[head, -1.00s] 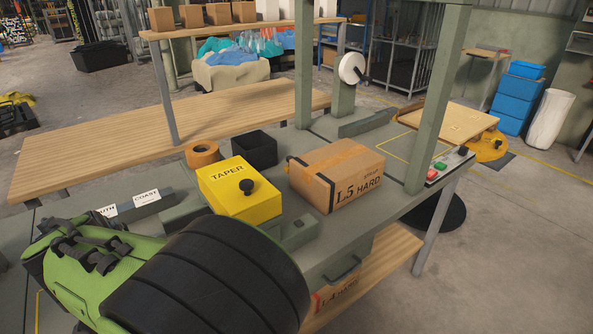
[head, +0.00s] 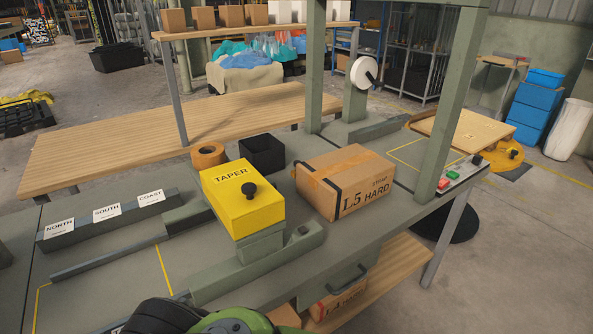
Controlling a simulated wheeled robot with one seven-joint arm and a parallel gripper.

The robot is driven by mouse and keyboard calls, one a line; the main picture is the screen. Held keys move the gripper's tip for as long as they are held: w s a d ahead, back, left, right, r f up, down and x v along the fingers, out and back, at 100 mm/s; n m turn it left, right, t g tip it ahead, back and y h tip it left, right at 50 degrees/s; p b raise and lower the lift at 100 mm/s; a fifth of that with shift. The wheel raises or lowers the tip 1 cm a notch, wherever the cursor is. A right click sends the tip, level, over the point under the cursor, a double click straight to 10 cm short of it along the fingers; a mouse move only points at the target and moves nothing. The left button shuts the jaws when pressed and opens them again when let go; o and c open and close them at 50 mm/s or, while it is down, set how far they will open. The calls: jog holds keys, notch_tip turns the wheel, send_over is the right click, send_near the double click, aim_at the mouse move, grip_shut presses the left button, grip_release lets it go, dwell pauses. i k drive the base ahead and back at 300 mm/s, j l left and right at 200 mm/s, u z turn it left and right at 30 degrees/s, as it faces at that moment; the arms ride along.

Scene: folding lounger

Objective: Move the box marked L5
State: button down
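The box marked L5 (head: 345,183) is a brown cardboard box with "L5 HARD" printed on its near side and dark straps at its left end. It sits upright on the grey-green workbench (head: 330,235), right of the yellow block marked TAPER (head: 242,198). Nothing touches its top. Part of my green and black arm shows at the bottom edge, left of centre. My gripper's fingers cannot be made out, and nothing is seen holding the box.
Green posts (head: 452,110) rise behind and right of the box. A tape roll (head: 208,154) and black bin (head: 262,153) stand behind TAPER. Labels NORTH, SOUTH and COAST line a rail (head: 107,217) at left. Another box (head: 338,300) lies on the lower shelf. A yellow-outlined area (head: 425,152) is clear.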

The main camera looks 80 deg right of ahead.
aim_at(339, 183)
jog(key=k+l+u, duration=0.95)
jog(key=u, duration=0.2)
jog(key=k+j, duration=0.05)
